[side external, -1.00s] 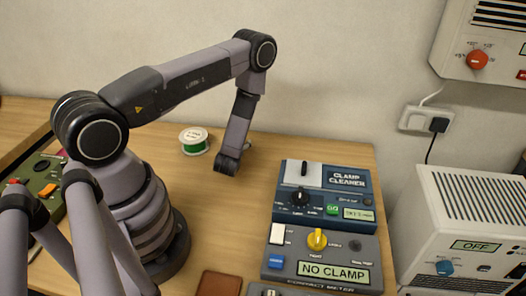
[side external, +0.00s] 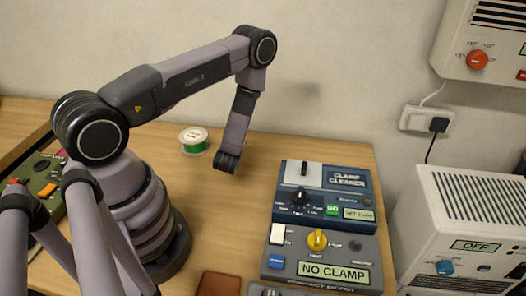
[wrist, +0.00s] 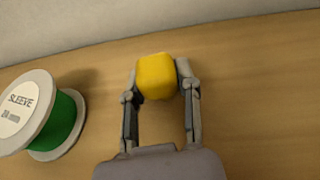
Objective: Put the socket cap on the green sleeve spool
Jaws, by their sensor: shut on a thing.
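My gripper (wrist: 157,77) is shut on the socket cap (wrist: 156,77), a yellow block with rounded corners, held between the two fingertips in the wrist view. The green sleeve spool (wrist: 63,123) is to the left of my gripper there, with white flanges and a label reading SLEEVE. In the side external view the spool (side external: 193,141) stands on the table, left of the end of my arm. The fingers and the cap cannot be made out in that view.
A blue clamp cleaner box (side external: 322,215) and a grey NO CLAMP meter (side external: 345,247) stand to the right on the wooden table (side external: 205,215). A brown flat item (side external: 218,285) lies at the front. The table around the spool is mostly clear.

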